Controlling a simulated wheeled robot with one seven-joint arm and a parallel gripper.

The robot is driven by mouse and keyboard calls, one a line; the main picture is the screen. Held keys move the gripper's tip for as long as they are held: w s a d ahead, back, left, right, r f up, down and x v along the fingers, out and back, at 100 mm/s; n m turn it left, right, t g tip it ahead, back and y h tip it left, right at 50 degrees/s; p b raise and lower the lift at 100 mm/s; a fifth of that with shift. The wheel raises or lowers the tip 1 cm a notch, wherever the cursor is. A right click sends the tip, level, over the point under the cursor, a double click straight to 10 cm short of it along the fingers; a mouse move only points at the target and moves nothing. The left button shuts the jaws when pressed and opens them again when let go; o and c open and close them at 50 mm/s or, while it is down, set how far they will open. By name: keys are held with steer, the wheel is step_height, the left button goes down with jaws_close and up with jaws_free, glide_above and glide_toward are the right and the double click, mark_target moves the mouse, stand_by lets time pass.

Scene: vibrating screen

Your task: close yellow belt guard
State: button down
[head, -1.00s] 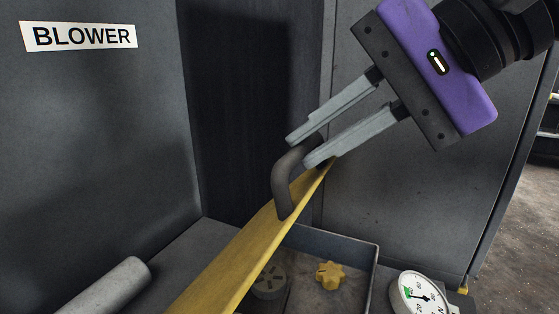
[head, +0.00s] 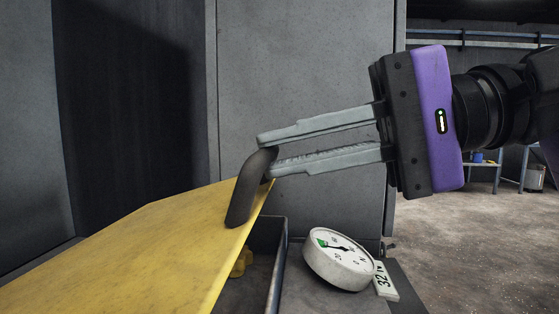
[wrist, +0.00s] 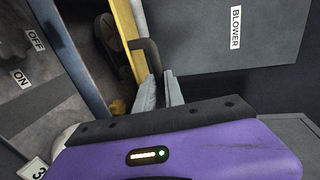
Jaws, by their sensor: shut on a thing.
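The yellow belt guard (head: 140,245) is a flat yellow panel at the lower left of the head view, tilted partly open. Its dark curved handle (head: 246,190) stands at its right edge. My gripper (head: 266,152) comes from the right with its two grey fingers around the upper part of the handle, shut on it. In the wrist view the guard (wrist: 124,35) shows as a narrow yellow strip, and the handle (wrist: 148,55) reaches in between the fingers (wrist: 160,88).
A tray-like housing (head: 280,265) lies under the guard, with a yellow knob (head: 241,263) partly hidden inside. A grey cabinet wall (head: 305,80) rises behind. Floor is open at far right.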

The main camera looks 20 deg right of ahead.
steer(key=shift+s+d+f+b, duration=0.1)
steer(key=shift+d+f+b, duration=0.1)
steer(key=shift+f+b, duration=0.35)
steer(key=shift+s+d+f+b, duration=0.1)
steer(key=shift+d+f+b, duration=0.1)
steer(key=shift+f+b, duration=0.3)
steer(key=shift+f, duration=0.1)
steer(key=c, duration=1.4)
jaws_free()
steer(key=shift+c, duration=0.2)
steer(key=p+v, duration=0.2)
steer(key=v, duration=0.5)
steer(key=shift+s+d, duration=0.2)
steer(key=shift+d, duration=0.1)
